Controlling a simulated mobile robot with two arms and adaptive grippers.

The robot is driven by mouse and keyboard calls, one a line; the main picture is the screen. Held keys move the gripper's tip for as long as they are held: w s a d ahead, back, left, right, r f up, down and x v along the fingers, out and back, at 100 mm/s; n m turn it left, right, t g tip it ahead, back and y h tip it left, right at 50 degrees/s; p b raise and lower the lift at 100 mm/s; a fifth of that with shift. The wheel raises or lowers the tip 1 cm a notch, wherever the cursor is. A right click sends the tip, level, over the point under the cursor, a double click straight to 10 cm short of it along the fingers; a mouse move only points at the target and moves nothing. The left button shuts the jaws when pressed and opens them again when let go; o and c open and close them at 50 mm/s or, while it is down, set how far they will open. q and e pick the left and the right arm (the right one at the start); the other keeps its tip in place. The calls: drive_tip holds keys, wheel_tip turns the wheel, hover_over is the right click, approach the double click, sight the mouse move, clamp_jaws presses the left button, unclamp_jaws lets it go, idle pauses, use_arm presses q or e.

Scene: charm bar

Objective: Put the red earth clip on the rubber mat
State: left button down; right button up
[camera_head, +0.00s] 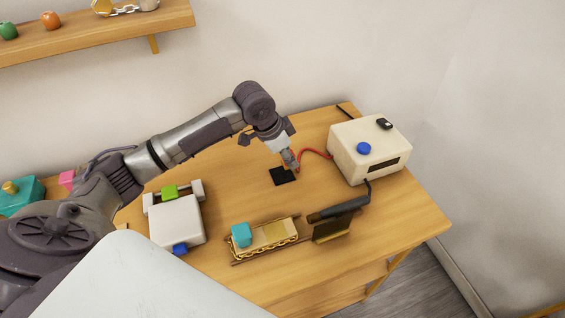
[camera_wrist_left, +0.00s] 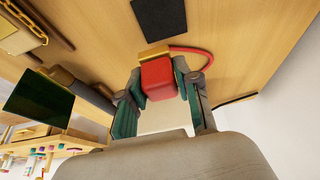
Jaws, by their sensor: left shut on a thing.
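The red earth clip (camera_wrist_left: 158,80) with its brass-coloured front end is held between the fingers of my left gripper (camera_wrist_left: 160,90) in the left wrist view. In the head view my left gripper (camera_head: 290,160) points down beside the black rubber mat (camera_head: 281,178), at its back right; it mostly hides the clip there. The mat also shows in the left wrist view (camera_wrist_left: 160,18), just beyond the clip's brass end. I cannot tell whether the clip touches anything below. A red cable (camera_head: 316,153) runs from the clip to the cream box. My right gripper is not in view.
The cream box (camera_head: 354,144) with a blue knob stands at the table's back right. In front are a wooden tray (camera_head: 272,238) with a chain and teal block, and a dark panel on an arm (camera_head: 338,210). A white device (camera_head: 177,224) stands left.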

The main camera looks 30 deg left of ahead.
sight(287, 173)
use_arm(q)
drive_tip(key=shift+w+a+f, duration=0.1)
drive_tip(key=shift+a+f, duration=0.75)
drive_tip(key=shift+a, duration=0.2)
wheel_tip(287, 173, down, 4)
drive_tip(key=shift+r+p, duration=0.2)
drive_tip(key=shift+p, duration=0.35)
drive_tip(key=shift+f, duration=0.15)
drive_tip(key=c, duration=0.8)
unclamp_jaws()
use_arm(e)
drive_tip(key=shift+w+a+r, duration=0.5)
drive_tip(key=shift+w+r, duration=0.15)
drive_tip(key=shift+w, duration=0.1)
use_arm(q)
drive_tip(key=b+v, duration=0.1)
drive_tip(key=v, duration=1.1)
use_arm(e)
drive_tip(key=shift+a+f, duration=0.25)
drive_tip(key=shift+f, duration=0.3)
use_arm(q)
drive_tip(key=shift+r, duration=0.25)
